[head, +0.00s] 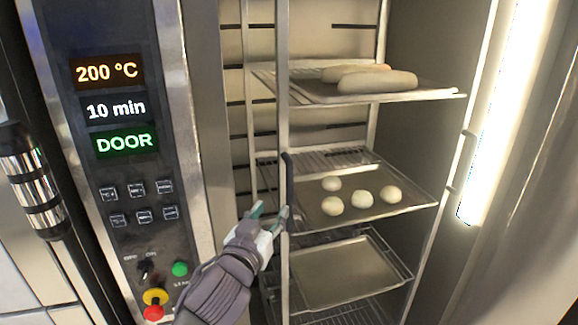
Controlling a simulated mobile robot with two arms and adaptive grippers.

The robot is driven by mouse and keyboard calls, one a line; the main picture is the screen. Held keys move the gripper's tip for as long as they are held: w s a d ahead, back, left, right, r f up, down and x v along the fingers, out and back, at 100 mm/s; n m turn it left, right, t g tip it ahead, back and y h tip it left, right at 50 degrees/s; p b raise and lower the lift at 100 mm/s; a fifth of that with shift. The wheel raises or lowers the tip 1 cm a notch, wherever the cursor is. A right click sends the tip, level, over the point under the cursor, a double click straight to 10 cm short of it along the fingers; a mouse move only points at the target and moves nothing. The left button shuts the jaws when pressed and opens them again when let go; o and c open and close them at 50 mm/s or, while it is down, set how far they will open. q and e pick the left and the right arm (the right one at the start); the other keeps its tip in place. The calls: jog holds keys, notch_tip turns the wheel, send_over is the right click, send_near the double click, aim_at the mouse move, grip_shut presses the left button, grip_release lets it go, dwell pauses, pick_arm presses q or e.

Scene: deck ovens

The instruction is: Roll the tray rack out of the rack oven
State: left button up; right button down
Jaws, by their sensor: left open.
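The tray rack (282,120) stands inside the rack oven (205,150), which is open at the front. Its upper tray (440,94) carries long pale loaves (376,82). Its middle tray (415,202) carries several round dough pieces (361,199). A lower tray (345,272) looks empty. A dark upright handle (289,190) is on the rack's front post. My left gripper (268,214) is open at the lower end of this handle, with its fingertips close beside the post. I cannot tell whether they touch it. My right gripper is not in view. The rack's wheels are out of view.
The control panel (120,140) left of the opening reads 200 °C, 10 min and DOOR. It has a green button (180,269) and a red-yellow knob (154,305). A bright light strip (500,110) runs along the right side. A dark-and-chrome bar (32,182) is at far left.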

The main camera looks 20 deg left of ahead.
aim_at(289, 179)
pick_arm(q)
jog(key=w+p, duration=0.1)
jog(key=w, duration=0.3)
jog(key=w+r+p, duration=0.1)
jog(key=w, duration=0.3)
jog(key=w+p, duration=0.2)
jog(key=w, duration=0.2)
jog(key=shift+w+r, duration=0.2)
jog(key=shift+w, duration=0.05)
jog(key=shift+w+f, duration=0.1)
jog(key=shift+w, duration=0.4)
grip_shut()
